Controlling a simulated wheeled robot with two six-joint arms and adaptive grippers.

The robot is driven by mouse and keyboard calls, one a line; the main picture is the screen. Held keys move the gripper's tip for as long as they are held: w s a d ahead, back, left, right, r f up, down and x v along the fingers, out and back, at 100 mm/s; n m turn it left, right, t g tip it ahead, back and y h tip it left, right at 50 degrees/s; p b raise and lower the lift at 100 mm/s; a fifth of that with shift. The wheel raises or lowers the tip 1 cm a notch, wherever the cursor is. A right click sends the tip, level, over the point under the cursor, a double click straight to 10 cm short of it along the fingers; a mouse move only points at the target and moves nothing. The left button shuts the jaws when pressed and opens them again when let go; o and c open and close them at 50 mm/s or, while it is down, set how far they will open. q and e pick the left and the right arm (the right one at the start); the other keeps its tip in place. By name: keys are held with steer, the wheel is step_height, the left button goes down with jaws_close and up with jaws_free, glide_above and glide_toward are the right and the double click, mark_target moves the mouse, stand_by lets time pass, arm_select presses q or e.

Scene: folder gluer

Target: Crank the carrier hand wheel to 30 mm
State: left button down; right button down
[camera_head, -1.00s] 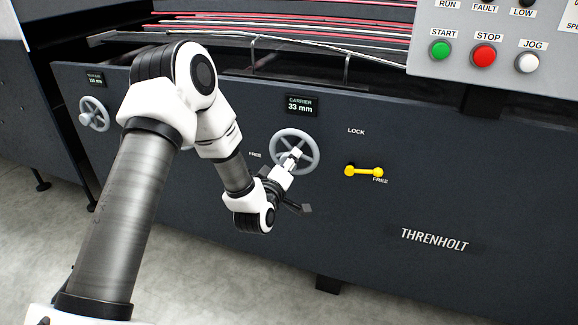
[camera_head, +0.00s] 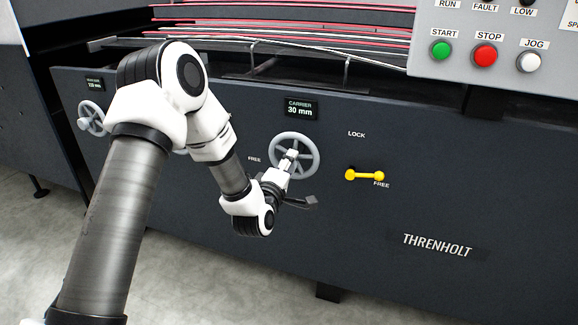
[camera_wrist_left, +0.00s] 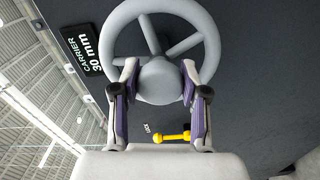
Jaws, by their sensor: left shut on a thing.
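The grey carrier hand wheel (camera_head: 313,144) is on the dark machine front, below the carrier display (camera_head: 300,108), which reads 30 mm. The display also shows in the left wrist view (camera_wrist_left: 88,52). My left gripper (camera_head: 290,158) is at the middle of the wheel. In the left wrist view my left gripper (camera_wrist_left: 160,88) has its two fingers shut on a round grey part of the wheel (camera_wrist_left: 207,28), one on each side. I cannot tell whether this part is the hub or a knob. My right gripper is out of view.
A yellow lever (camera_head: 365,175) sits right of the wheel, with its knob by the lower FREE label. A grey button panel (camera_head: 510,60) is at the upper right. The front below the lever is clear.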

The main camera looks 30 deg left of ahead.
arm_select(q)
steer(key=c, duration=0.6)
jaws_free()
steer(key=shift+s, duration=0.15)
steer(key=v, duration=1.1)
steer(key=shift+s+f, duration=0.1)
steer(key=shift+s, duration=0.25)
steer(key=shift+f, duration=0.1)
